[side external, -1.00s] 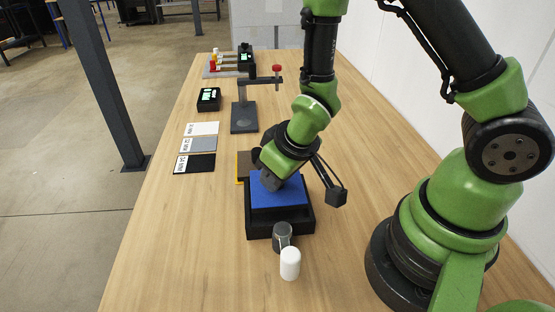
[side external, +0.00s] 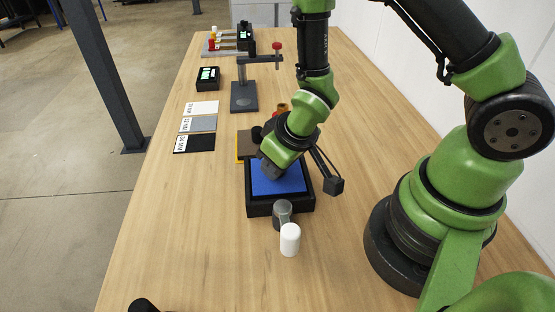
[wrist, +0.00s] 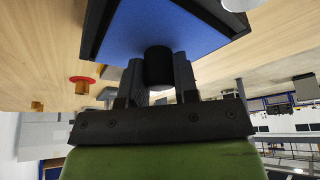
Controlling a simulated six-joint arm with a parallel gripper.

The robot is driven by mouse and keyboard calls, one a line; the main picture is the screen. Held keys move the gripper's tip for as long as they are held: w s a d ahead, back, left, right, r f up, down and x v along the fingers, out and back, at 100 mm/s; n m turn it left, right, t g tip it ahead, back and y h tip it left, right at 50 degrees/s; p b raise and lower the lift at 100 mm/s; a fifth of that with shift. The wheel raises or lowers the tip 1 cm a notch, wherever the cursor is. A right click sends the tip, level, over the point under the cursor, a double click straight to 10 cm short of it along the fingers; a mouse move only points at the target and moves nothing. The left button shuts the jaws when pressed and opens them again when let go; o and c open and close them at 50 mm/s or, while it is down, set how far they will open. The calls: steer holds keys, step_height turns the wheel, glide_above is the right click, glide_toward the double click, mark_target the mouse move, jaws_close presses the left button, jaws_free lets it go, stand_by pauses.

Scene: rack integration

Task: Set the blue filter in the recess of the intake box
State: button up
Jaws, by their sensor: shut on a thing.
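The blue filter (side external: 280,180) is a flat blue block with a black knob (wrist: 158,66) on top. It lies level in the top of the black intake box (side external: 281,208), its front edge low against the box rim. In the wrist view the filter (wrist: 185,22) has the black box wall along its sides. I cannot tell whether it rests fully on the bottom of the recess. My gripper (wrist: 158,74) is shut on the knob, a finger on each side. In the side view my wrist hides the knob and the filter's back left part.
A grey cup (side external: 282,215) and a white bottle (side external: 290,239) stand close in front of the box. A brown, yellow-edged block (side external: 246,146) sits behind it. Labelled cards (side external: 195,143) and a stand with a red knob (side external: 244,96) are farther back.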

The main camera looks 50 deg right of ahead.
steer(key=shift+f, duration=0.15)
steer(key=o, duration=1)
